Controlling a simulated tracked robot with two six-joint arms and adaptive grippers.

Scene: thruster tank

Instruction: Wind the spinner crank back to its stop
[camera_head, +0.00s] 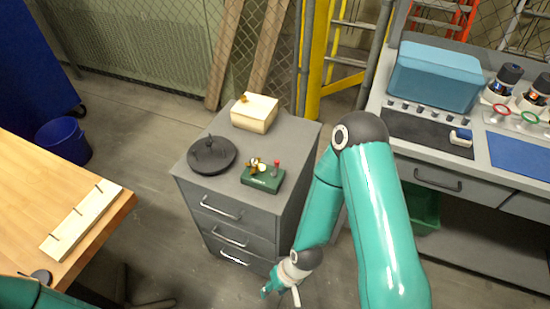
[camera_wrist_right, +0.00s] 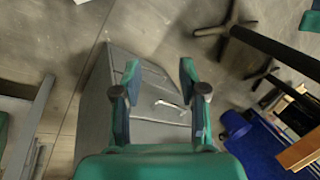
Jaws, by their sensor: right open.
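The spinner is a small dark green box (camera_head: 263,179) with a brass rotor (camera_head: 254,166) on top. Its crank shows as a red-knobbed upright handle (camera_head: 277,166) at the box's right end. The box sits on the grey drawer cabinet (camera_head: 214,179), near its front right. My right gripper (camera_head: 281,294) is low in front of the cabinet, well below the box and apart from it. In the right wrist view my right gripper (camera_wrist_right: 159,68) is open and empty, with the cabinet's drawer front beyond its fingers. The crank's angle is too small to judge. My left gripper is out of view.
A round black dish-like object (camera_head: 211,157) and a pale wooden box (camera_head: 254,113) share the cabinet top. A workbench (camera_head: 507,155) stands at the right, and a wooden table (camera_head: 95,236) at the left. Drawer handles (camera_head: 222,208) protrude at the cabinet's front.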

